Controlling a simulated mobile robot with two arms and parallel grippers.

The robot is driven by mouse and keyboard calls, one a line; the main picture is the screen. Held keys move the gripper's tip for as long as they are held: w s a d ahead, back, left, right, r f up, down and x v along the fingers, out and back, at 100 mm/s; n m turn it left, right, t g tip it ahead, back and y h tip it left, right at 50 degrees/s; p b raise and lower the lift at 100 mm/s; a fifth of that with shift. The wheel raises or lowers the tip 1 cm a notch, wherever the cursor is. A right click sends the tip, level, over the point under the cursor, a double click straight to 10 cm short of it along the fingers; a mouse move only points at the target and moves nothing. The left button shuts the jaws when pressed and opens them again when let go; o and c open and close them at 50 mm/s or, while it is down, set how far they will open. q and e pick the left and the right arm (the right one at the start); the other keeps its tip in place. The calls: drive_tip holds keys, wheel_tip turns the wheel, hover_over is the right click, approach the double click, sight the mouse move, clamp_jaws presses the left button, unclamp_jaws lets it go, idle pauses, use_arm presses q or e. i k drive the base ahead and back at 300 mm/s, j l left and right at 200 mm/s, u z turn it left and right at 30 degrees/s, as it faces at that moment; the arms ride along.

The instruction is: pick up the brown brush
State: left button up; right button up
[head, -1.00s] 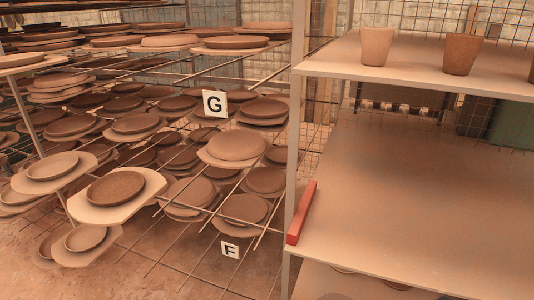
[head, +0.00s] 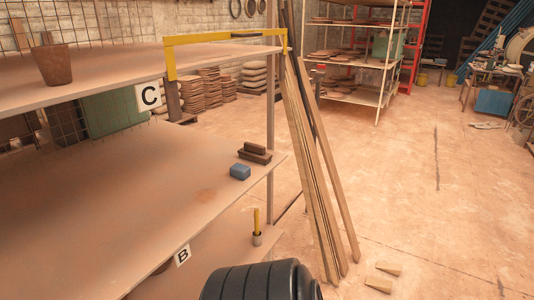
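A brown, block-like object (head: 255,153), which looks like the brown brush, lies on the middle shelf (head: 150,190) near its right end. It has a lighter brown upper part on a darker lower part. Neither of my grippers shows in the head view. A black ribbed part at the bottom edge looks like part of my own body.
Planks (head: 318,180) lean against the shelf's right end. A cup with a yellow stick (head: 257,237) stands below the middle shelf. A brown pot (head: 52,65) stands on the upper shelf. Wood wedges (head: 380,284) lie on the floor. Open floor (head: 450,190) extends right.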

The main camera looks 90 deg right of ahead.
sight(251, 152)
drive_tip(key=z, duration=2.7)
drive_tip(key=u, duration=0.35)
drive_tip(key=i+l+u, duration=0.1)
drive_tip(key=l+u, duration=0.25)
drive_tip(key=i+l+u, duration=0.1)
drive_tip(key=u, duration=0.25)
drive_tip(key=l+u, duration=0.35)
drive_tip(key=i, duration=0.05)
